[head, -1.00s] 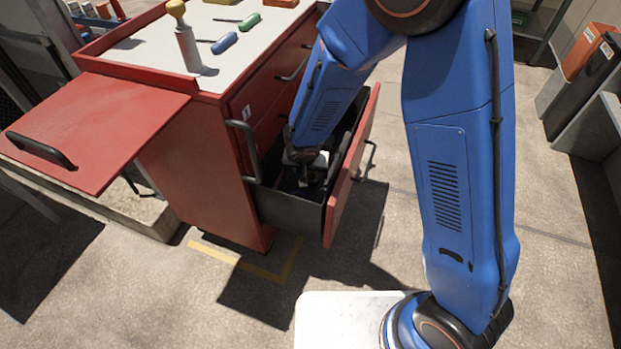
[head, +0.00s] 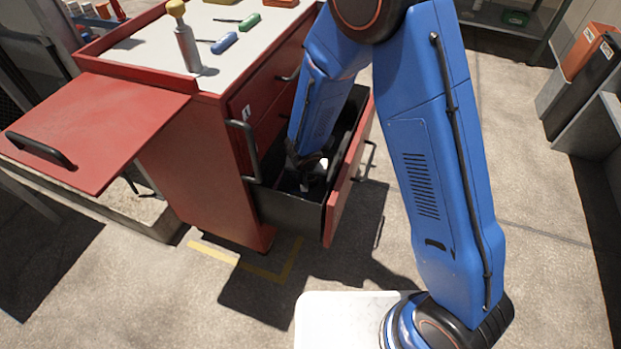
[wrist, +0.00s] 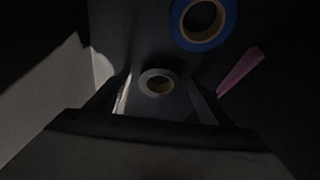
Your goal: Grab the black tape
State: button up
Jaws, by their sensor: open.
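The black tape (wrist: 146,80) is a small roll with a tan core on the dark drawer floor in the wrist view; it looks dark grey in the dim light. My gripper (wrist: 160,97) is open, and its two fingers show on either side of the roll, with nothing held. I cannot tell how far above the roll the fingertips are. In the head view, my gripper (head: 306,182) is down inside the open bottom drawer (head: 342,205) of the red cabinet. The tape cannot be made out there.
A larger blue tape roll (wrist: 179,27) lies beyond the black one, and a pink object (wrist: 240,70) lies to the right. The drawer walls surround my gripper closely. The red cabinet (head: 200,165) has a side shelf (head: 95,130) and tools on top.

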jog(key=shift+c, duration=0.7)
jog(key=c, duration=1)
jog(key=shift+r, duration=0.1)
